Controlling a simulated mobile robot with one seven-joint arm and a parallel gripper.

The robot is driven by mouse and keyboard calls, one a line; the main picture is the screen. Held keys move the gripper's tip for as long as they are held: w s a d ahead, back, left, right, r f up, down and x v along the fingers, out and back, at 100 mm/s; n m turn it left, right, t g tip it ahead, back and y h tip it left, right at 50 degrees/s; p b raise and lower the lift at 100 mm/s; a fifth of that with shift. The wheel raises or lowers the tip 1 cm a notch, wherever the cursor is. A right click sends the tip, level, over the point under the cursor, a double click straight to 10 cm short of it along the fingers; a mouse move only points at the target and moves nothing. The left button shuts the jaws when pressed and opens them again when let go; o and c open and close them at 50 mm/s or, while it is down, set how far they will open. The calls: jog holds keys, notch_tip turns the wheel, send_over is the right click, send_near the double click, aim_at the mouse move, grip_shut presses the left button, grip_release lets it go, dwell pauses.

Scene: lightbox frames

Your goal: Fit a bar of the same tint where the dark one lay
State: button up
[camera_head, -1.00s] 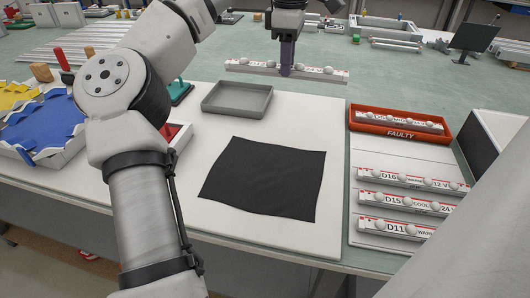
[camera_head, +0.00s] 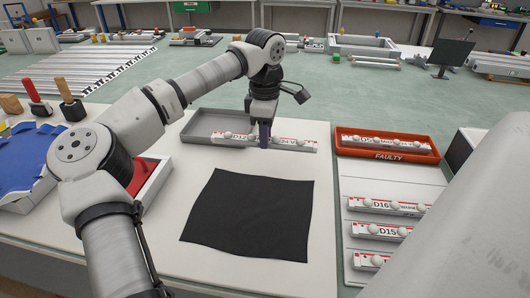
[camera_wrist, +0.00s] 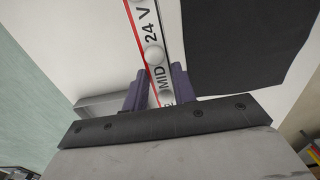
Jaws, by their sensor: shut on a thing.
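My gripper (camera_head: 265,136) is shut on a white bar with round white knobs (camera_head: 230,138), whose label partly reads "D1". In the wrist view the same bar (camera_wrist: 147,35) runs between my purple fingers (camera_wrist: 154,88) and reads "MID 24 V", with a red edge line. The bar is level across the front of the grey tray (camera_head: 200,117), with its right end past the tray. I cannot tell whether it touches anything. Similar bars D16 (camera_head: 385,207) and D15 (camera_head: 375,230) lie on the right panel. Another labelled bar (camera_head: 365,137) lies in the red FAULTY tray (camera_head: 388,155).
A black cloth (camera_head: 248,215) lies flat on the white board (camera_head: 325,190) in front of the bar. Another bar (camera_head: 368,261) lies below D15. A blue cloth (camera_head: 28,175) and a red-lined box (camera_head: 150,185) are at left. A dark screen (camera_head: 451,52) stands behind.

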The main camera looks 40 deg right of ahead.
jog(key=shift+f, duration=2.95)
jog(key=shift+f, duration=0.1)
jog(key=o, duration=1.1)
jog(key=shift+c, duration=0.2)
notch_tip(320, 180, up, 12)
jog(key=shift+r, duration=0.15)
